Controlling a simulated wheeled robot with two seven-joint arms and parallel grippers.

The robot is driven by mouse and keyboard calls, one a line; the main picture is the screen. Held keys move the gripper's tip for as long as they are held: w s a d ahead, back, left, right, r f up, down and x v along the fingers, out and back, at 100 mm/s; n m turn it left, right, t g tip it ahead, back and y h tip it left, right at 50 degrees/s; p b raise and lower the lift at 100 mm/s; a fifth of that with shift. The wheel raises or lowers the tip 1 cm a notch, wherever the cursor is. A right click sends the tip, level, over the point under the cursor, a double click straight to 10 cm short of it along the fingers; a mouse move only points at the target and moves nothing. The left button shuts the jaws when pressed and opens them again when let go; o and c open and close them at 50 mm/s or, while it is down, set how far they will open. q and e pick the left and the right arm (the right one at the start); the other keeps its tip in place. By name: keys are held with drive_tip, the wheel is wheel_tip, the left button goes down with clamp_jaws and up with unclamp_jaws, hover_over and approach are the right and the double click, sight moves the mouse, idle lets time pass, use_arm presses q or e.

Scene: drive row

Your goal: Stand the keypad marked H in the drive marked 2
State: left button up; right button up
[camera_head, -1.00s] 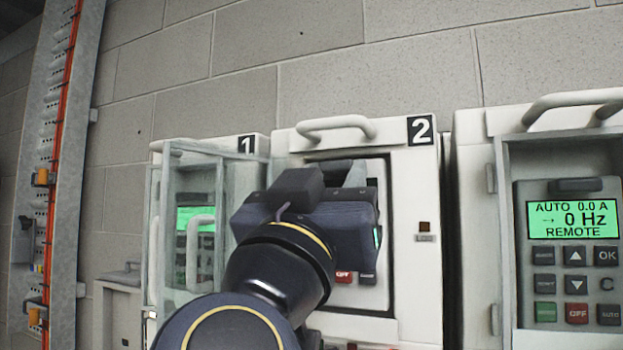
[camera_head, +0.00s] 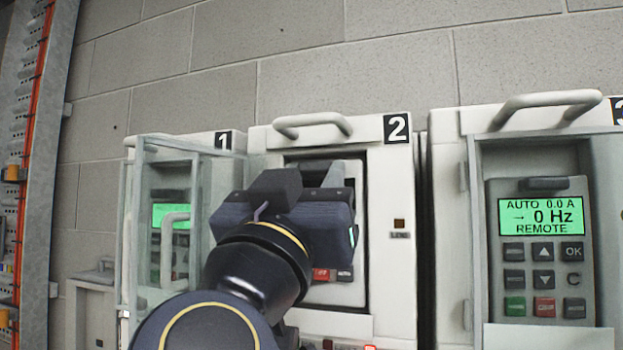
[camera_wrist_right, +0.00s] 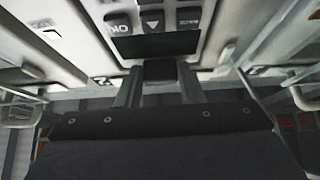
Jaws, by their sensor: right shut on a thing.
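Drive 2 (camera_head: 402,230) is a white cabinet with a dark front opening. My right gripper (camera_head: 345,172) is in front of that opening and covers most of it. It is shut on the upper tab of the keypad (camera_head: 345,290), whose lower part with a red and a dark button shows below my gripper. In the right wrist view my fingers (camera_wrist_right: 158,85) are on both sides of the tab, and the keypad (camera_wrist_right: 152,22) shows its dark-looking screen and OK button. The keypad looks upright at the opening; I cannot tell how deep it sits. Its letter is hidden. My left gripper is out of view.
Drive 1 (camera_head: 224,140) is at the left, with a clear cover with a handle (camera_head: 175,218) in front of it. At the right, another drive has a lit keypad (camera_head: 541,240). A grille with orange cable (camera_head: 33,140) stands far left.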

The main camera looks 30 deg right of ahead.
drive_tip(key=shift+f+b, duration=0.95)
drive_tip(key=shift+f, duration=0.3)
drive_tip(key=o, duration=1)
drive_tip(key=shift+a, duration=0.1)
drive_tip(key=b+v, duration=0.2)
drive_tip(key=v, duration=0.5)
drive_tip(key=shift+s+a+f+b, duration=0.15)
drive_tip(key=shift+s+f+b, duration=0.05)
drive_tip(key=shift+s+b, duration=0.15)
